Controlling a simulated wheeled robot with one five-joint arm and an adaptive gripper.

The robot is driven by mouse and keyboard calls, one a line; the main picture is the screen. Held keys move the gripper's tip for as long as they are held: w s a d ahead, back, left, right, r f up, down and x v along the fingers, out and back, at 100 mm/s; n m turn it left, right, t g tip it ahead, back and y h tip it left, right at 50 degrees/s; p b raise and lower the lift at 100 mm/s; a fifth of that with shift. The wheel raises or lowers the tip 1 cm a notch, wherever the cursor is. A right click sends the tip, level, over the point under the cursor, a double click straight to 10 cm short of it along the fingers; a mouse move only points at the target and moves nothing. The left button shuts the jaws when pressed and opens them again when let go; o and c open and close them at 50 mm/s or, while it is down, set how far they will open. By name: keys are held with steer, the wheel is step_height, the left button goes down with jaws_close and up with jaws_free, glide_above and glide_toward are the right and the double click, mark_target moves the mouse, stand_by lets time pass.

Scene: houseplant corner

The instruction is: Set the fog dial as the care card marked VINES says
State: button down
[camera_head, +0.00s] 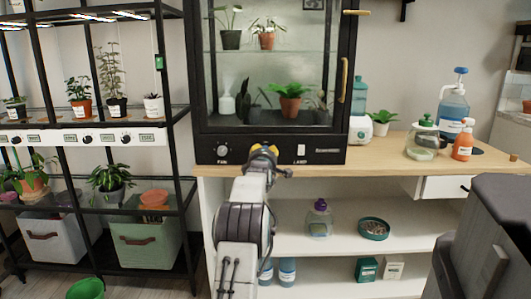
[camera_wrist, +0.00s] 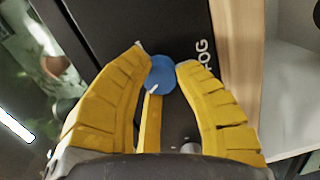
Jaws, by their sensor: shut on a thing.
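A round blue dial (camera_wrist: 164,76) sits on a black panel beside the white word FOG. A pale mark shows at its lower left edge. My gripper (camera_wrist: 161,58) is shut on the dial, with its yellow fingers on either side of it. In the head view my gripper (camera_head: 264,153) is at the base panel of the black glass cabinet (camera_head: 215,149), between the FAN knob (camera_head: 222,151) and the LAMP switch (camera_head: 301,150). It hides the fog dial there. No card marked VINES can be read in either view.
A plant rack (camera_head: 180,107) with a white strip of knobs (camera_head: 88,139) stands left. Shelves below hold a purple-capped jar (camera_head: 320,218) and a green dish (camera_head: 373,229).

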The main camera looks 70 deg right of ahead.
steer(key=shift+w+r, duration=0.1)
steer(key=shift+w, duration=0.2)
steer(key=c, duration=1.2)
jaws_free()
steer(key=shift+w, duration=0.1)
steer(key=o, duration=0.3)
steer(key=shift+s+a, duration=0.1)
steer(key=shift+s, duration=0.15)
steer(key=shift+v, duration=5.85)
steer(key=shift+o, duration=0.2)
